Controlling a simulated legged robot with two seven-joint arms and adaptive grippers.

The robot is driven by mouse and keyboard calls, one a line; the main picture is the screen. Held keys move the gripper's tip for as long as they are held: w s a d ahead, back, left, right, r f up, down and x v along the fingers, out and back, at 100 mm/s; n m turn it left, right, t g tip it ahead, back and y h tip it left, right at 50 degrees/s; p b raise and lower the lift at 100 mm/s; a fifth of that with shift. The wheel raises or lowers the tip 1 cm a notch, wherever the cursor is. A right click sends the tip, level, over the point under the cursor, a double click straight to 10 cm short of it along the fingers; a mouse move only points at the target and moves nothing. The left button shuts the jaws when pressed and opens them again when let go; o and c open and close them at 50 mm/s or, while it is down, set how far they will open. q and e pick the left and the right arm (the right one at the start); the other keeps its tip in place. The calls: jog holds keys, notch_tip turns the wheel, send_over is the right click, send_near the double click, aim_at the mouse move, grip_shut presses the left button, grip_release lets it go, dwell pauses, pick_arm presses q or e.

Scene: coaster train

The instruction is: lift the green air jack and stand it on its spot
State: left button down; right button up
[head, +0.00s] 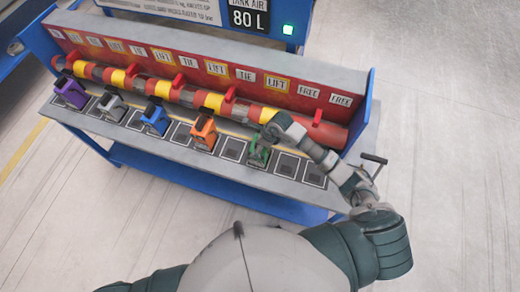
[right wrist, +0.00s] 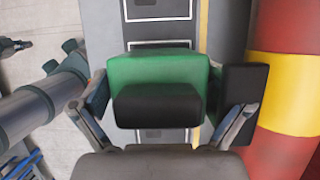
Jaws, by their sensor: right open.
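The green air jack (head: 259,153) stands on the grey bench top, in the row of marked squares, partly hidden behind my right gripper (head: 268,142). In the right wrist view the green jack (right wrist: 150,72) with a black block on it lies between the two fingers of my right gripper (right wrist: 168,100). The fingers are spread on either side of it; I cannot tell if they touch it. Empty marked squares (head: 287,165) lie to the right of the green jack and others lie between the jacks. My left gripper is not in view.
Purple (head: 72,93), grey (head: 112,106), blue (head: 155,119) and orange (head: 204,132) jacks stand along the bench (head: 180,152). A red and yellow pipe (head: 213,101) runs behind them under a panel of LIFT, TIE and FREE labels. A black handle (head: 374,159) sticks out at the right end.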

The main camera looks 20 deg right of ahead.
jog(key=shift+a, duration=0.1)
jog(key=c, duration=1.3)
jog(key=shift+r, duration=0.1)
jog(key=shift+c, duration=0.8)
jog(key=shift+w, duration=0.1)
